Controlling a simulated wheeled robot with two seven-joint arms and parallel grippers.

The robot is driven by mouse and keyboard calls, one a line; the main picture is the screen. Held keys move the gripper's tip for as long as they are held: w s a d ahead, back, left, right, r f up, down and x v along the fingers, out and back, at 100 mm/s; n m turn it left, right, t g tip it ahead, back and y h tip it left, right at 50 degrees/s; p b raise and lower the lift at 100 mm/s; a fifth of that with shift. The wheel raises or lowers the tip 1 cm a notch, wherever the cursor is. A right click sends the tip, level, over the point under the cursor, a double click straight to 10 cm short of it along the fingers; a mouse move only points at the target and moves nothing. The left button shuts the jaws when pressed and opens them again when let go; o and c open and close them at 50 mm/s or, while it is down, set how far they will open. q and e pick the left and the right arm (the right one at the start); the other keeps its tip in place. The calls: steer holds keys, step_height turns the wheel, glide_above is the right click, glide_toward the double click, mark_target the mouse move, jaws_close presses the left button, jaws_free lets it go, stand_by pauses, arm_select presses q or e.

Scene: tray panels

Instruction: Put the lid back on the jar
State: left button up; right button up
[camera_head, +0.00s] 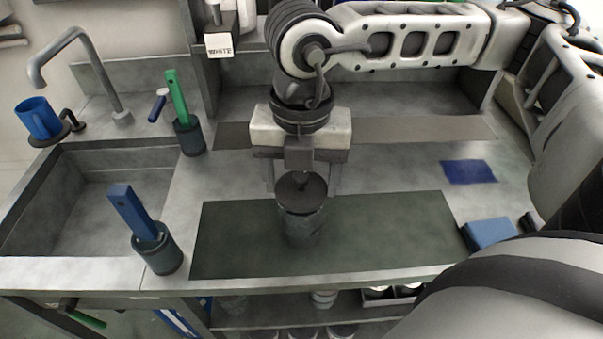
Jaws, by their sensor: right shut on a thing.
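The jar (301,228) is a grey, see-through-looking cylinder standing upright on the dark green mat (400,235). The dark round lid (300,188) with a small knob is at the jar's mouth, level as far as I can see. Whether it rests on the rim or hovers just above it, I cannot tell. My right gripper (303,184) comes down from above, its two fingers on either side of the lid, shut on it. My left gripper is not in view.
A dark holder with a blue-handled tool (158,254) stands left of the mat, by the sink (100,270). Another holder with a green-handled tool (188,139) stands behind it. A blue mug (38,118) is far left. A blue box (490,234) and a blue cloth (468,172) lie right.

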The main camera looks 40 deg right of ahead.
steer(key=shift+b, duration=0.4)
stand_by(0.3)
stand_by(0.4)
steer(key=shift+b, duration=0.3)
stand_by(0.3)
steer(key=shift+f+b, duration=0.2)
steer(key=shift+b, duration=0.6)
stand_by(1.0)
stand_by(0.3)
steer(key=o, duration=1.2)
steer(key=shift+r, duration=0.15)
